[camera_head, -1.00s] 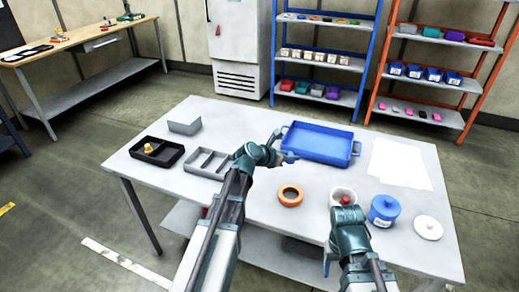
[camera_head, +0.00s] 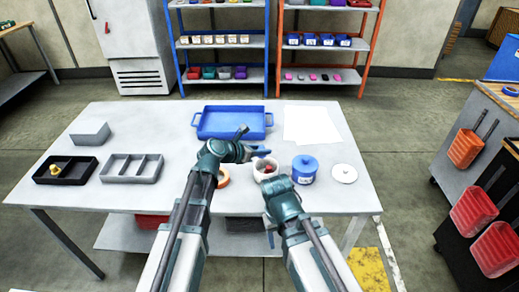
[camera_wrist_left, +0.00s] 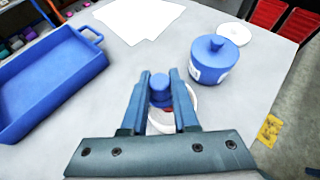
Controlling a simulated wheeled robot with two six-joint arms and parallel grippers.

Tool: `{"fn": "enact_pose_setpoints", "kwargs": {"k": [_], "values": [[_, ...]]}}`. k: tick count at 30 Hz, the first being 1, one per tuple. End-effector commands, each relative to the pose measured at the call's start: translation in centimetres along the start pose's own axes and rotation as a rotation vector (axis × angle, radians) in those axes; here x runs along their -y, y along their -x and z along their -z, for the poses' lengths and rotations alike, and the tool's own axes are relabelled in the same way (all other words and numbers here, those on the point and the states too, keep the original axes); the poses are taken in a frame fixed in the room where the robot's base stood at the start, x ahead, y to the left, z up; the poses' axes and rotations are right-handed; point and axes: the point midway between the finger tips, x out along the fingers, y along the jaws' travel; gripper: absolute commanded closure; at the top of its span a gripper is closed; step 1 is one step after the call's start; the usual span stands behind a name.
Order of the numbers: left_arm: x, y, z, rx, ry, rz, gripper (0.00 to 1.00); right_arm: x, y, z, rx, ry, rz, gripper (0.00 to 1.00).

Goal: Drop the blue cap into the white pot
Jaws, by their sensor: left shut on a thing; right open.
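My left gripper (camera_head: 258,152) is shut on the blue cap (camera_wrist_left: 160,86); the cap shows between the fingers in the left wrist view. The white pot (camera_head: 259,175) stands on the table just below these fingertips, its opening partly covered by them. In the left wrist view the pot's white rim (camera_wrist_left: 192,97) shows behind the fingers and cap, and the cap appears above the pot. Something red (camera_head: 269,168) shows inside the pot. My right gripper (camera_head: 272,192) is open, low in front of the pot; its fingers are mostly hidden.
A blue lidded pot (camera_head: 305,170) and a white lid (camera_head: 344,173) stand right of the white pot. An orange ring (camera_head: 223,178) lies left, partly behind my left arm. A blue tray (camera_head: 232,123) and white sheets (camera_head: 317,124) lie farther back. Black and grey trays lie left.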

Motion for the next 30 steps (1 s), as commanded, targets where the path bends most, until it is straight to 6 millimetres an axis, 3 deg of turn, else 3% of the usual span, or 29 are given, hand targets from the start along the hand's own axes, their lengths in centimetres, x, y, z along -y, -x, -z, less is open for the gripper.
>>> {"fn": "enact_pose_setpoints", "kwargs": {"k": [15,26,27,30], "values": [[-0.1,-2.6,4.8,0.0,0.001,-0.001,1.0,0.5,-5.4,0.3,0.0,0.001,0.0,0.38],[-0.1,-2.7,4.9,0.0,0.001,-0.001,1.0,0.5,-5.6,0.3,0.0,0.001,0.0,0.38],[-0.1,-2.7,4.9,0.0,0.001,-0.001,0.65,0.5,-5.6,0.3,0.0,0.001,0.0,0.38],[-0.1,-2.7,4.9,0.0,0.001,-0.001,0.47,0.5,-5.6,0.3,0.0,0.001,0.0,0.38]]}}
